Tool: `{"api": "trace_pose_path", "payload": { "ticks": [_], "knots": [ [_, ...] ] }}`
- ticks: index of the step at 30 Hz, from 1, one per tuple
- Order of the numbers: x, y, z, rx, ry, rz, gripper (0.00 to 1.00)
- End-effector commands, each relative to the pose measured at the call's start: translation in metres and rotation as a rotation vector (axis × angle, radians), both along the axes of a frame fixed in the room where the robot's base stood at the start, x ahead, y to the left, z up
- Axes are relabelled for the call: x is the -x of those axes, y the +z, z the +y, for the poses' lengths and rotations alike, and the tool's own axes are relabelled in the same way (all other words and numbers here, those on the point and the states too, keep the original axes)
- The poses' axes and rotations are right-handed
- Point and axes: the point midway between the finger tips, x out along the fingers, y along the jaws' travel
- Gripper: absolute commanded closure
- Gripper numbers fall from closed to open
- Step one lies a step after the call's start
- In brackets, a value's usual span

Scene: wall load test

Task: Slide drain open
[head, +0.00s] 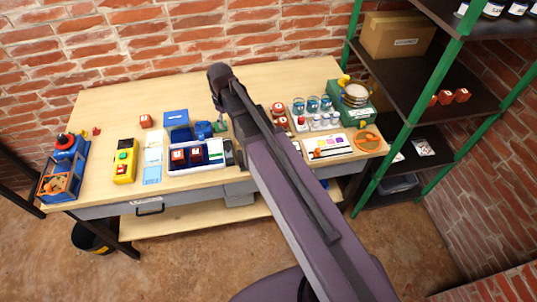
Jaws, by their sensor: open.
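I cannot make out a part that is clearly the drain. A green unit (360,113) with a pale round top (355,95) and yellow parts stands at the table's right back. A blue unit (66,150) with a dark top and a red knob stands at the far left, by a blue tray (57,187) with orange pieces in it. My arm crosses the middle of the head view from the lower right to a dark rounded end over the table's back. No jaws of my gripper show, and the arm hides part of the table.
The wooden table (105,110) stands before a brick wall. A yellow button box (125,160), a white-rimmed tray with red blocks (204,165), several blue-topped jars (312,104) and a white panel (328,147) stand on it. A green-framed shelf (415,95) is at right.

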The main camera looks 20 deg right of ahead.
Motion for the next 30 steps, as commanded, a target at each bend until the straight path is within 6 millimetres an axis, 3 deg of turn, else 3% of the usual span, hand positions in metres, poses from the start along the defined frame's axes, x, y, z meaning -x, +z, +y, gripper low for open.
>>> {"api": "trace_pose_path", "payload": {
  "ticks": [30],
  "knots": [
    [0.103,-0.055,-0.086,0.000,-0.473,0.000,0.30]
  ]
}}
